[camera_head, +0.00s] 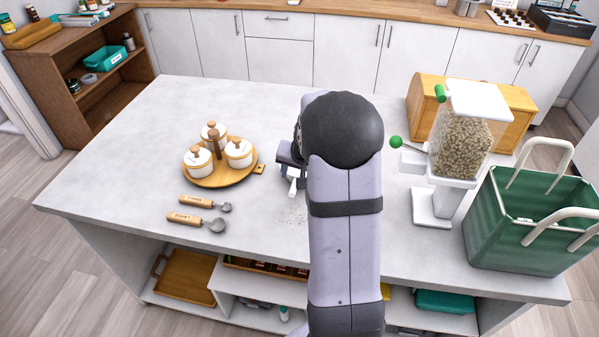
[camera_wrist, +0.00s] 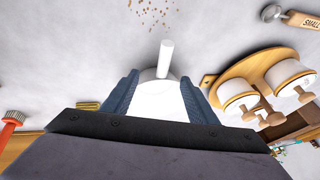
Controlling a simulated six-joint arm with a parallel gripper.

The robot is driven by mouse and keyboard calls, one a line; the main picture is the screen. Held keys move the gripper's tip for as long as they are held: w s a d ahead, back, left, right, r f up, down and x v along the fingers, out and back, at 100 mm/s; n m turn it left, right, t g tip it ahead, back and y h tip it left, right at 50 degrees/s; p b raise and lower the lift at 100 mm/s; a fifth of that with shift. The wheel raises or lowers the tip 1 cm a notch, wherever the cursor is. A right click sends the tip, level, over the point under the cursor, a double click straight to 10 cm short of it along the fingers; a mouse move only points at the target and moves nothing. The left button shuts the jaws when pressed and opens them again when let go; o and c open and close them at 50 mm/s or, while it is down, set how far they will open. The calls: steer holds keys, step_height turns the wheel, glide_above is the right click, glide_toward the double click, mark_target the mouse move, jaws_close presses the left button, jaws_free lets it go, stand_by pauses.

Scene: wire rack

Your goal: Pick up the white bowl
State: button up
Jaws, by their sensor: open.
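A white object (camera_wrist: 160,103) with a rounded edge and a pale stick-like part (camera_wrist: 165,58) lies between the fingers of my gripper (camera_wrist: 160,78) in the wrist view. The gripper is open, with one blue-grey finger on each side. Contact with the fingers cannot be told. In the head view, a small white piece (camera_head: 293,185) shows by the gripper, most of which my arm hides. I cannot tell whether this white object is the bowl; no other plain white bowl is clear in view.
A round wooden tray (camera_head: 221,181) with lidded white pots stands left of my gripper. Two measuring scoops (camera_head: 196,220) lie in front of it. Crumbs (camera_head: 294,215) lie near the gripper. A grain dispenser (camera_head: 463,140) and green basket (camera_head: 515,225) stand right. The counter's back left is clear.

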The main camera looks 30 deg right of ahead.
steer(key=shift+p+x, duration=1.15)
steer(key=shift+x, duration=1.45)
steer(key=shift+w+a, duration=0.1)
steer(key=shift+w, duration=0.05)
steer(key=shift+r, duration=0.1)
jaws_close()
